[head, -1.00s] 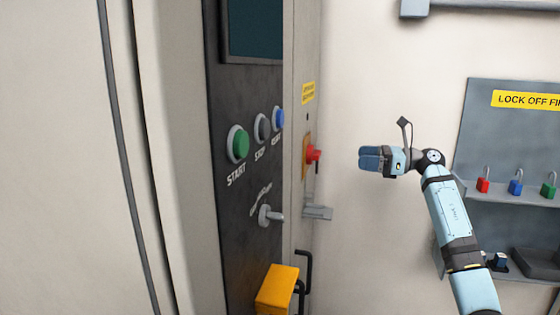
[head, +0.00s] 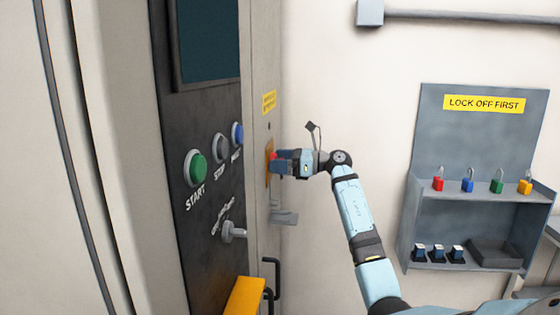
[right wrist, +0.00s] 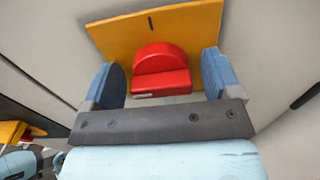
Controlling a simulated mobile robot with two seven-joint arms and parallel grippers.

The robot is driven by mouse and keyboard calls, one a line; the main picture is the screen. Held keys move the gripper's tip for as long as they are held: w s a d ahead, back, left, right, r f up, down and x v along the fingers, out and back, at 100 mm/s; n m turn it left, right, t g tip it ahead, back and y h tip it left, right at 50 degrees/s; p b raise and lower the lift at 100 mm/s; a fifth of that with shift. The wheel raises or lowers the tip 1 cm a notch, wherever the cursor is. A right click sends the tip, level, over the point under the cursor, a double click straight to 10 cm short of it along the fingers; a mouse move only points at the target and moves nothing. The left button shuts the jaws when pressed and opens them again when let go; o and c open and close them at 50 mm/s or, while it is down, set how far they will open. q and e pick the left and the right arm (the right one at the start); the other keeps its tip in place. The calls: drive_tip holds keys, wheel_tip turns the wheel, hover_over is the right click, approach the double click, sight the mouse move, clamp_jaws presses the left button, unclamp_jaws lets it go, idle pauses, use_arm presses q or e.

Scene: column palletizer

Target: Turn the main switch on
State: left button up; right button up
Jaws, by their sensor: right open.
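The main switch is a red handle (right wrist: 162,73) on a yellow plate (right wrist: 190,32), in the middle of the right wrist view. In the head view the yellow plate (head: 269,160) is on the narrow side face of the cabinet, and the red handle is mostly hidden by my gripper. My right gripper (head: 280,162) is at the switch. Its two blue fingers (right wrist: 162,80) are open, one on each side of the red handle, with gaps visible between fingers and handle. My left gripper is not in view.
The cabinet front has a green START button (head: 196,168), a grey STOP button (head: 220,148), a blue button (head: 237,134) and a selector knob (head: 234,231). A grey latch (head: 284,218) juts out below the switch. A lock-off board (head: 470,145) with several padlocks hangs at right.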

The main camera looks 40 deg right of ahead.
drive_tip(key=c, duration=0.9)
